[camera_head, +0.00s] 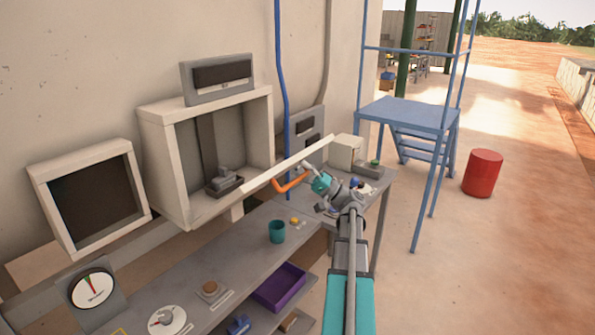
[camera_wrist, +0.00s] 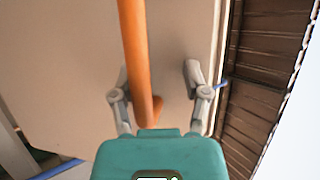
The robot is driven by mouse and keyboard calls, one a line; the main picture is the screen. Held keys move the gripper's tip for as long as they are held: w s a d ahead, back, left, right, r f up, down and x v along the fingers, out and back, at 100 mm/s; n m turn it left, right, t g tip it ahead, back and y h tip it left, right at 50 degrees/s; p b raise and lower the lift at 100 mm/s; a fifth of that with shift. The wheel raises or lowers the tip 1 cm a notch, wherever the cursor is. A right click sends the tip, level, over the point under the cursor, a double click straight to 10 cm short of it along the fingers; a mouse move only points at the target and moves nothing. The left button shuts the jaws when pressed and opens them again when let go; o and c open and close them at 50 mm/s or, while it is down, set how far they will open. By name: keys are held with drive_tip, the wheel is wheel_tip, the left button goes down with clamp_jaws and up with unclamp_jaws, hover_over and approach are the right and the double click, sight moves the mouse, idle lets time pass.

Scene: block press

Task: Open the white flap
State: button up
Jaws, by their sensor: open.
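The white flap (camera_head: 290,163) stands out from the open white box (camera_head: 153,150) on the wall. It shows nearly edge-on as a long thin strip, so I cannot tell its exact angle. Its orange handle (camera_head: 291,184) is on the side toward my gripper (camera_head: 312,172). In the wrist view the flap's pale face (camera_wrist: 60,60) fills the upper left, with the orange handle (camera_wrist: 133,45) running down in front of it. My gripper (camera_wrist: 157,78) is open, its fingers on either side of the handle, which lies closer to the left finger. Contact is unclear.
Inside the box is a small grey device (camera_head: 224,180). Below, the grey workbench (camera_head: 245,255) carries a teal cup (camera_head: 277,231), a dial gauge (camera_head: 92,288) and small parts. A purple tray (camera_head: 279,287) sits underneath. A blue platform (camera_head: 408,113) and a red drum (camera_head: 482,172) stand right.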

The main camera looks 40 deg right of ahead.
drive_tip(key=shift+b+v, duration=1.6)
drive_tip(key=shift+v, duration=1.3)
drive_tip(key=shift+w+f, duration=0.15)
drive_tip(key=shift+w, duration=0.05)
drive_tip(key=o, duration=0.3)
drive_tip(key=shift+c, duration=1)
drive_tip(key=shift+f+b, duration=0.3)
drive_tip(key=shift+c, duration=1.1)
wheel_tip(320, 180, down, 3)
drive_tip(key=shift+r+b, duration=0.2)
drive_tip(key=shift+b, duration=1.05)
clamp_jaws()
drive_tip(key=shift+s, duration=0.25)
